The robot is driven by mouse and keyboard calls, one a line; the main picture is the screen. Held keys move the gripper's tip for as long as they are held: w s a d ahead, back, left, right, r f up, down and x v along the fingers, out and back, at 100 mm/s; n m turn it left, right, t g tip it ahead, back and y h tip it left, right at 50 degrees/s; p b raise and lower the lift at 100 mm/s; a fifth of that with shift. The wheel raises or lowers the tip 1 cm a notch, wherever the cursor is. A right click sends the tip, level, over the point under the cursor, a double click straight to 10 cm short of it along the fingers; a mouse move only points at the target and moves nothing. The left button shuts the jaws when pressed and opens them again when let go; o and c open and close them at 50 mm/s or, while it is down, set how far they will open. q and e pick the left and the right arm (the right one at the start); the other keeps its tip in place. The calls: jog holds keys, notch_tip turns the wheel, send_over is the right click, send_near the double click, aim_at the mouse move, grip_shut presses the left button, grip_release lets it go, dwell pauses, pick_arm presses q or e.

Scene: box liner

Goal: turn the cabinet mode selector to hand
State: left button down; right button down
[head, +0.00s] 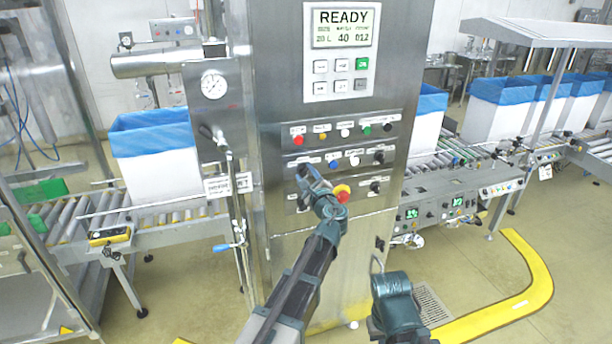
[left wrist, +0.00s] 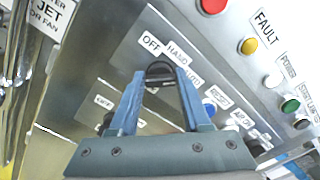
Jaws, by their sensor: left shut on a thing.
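The mode selector (left wrist: 160,68) is a small black knob on the cabinet's grey metal panel. In the left wrist view, a label plate with the words OFF, HAND and a partly covered third word sits around it. My left gripper (left wrist: 162,82) is shut on the knob, one blue finger on each side. Which word the knob points to cannot be told. In the head view, my left gripper (head: 306,176) reaches the left end of the panel's middle row and hides the knob. My right arm shows low at centre right; its fingers are not clear.
The steel cabinet (head: 345,262) carries a READY display (head: 343,26), and several buttons and black knobs close around my left gripper. A red-and-yellow stop button (head: 342,192) sits just right of my left wrist. Roller conveyors (head: 165,238) with blue-lined boxes stand on both sides.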

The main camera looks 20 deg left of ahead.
pick_arm(q)
jog(key=n, duration=0.4)
jog(key=shift+s+f, duration=0.1)
jog(key=shift+f, duration=0.05)
jog(key=shift+f+n, duration=0.1)
jog(key=shift+n, duration=2.1)
jog(key=shift+c, duration=1.8)
grip_release()
jog(key=v, duration=1.3)
jog(key=shift+s+d, duration=0.25)
jog(key=shift+s, duration=0.1)
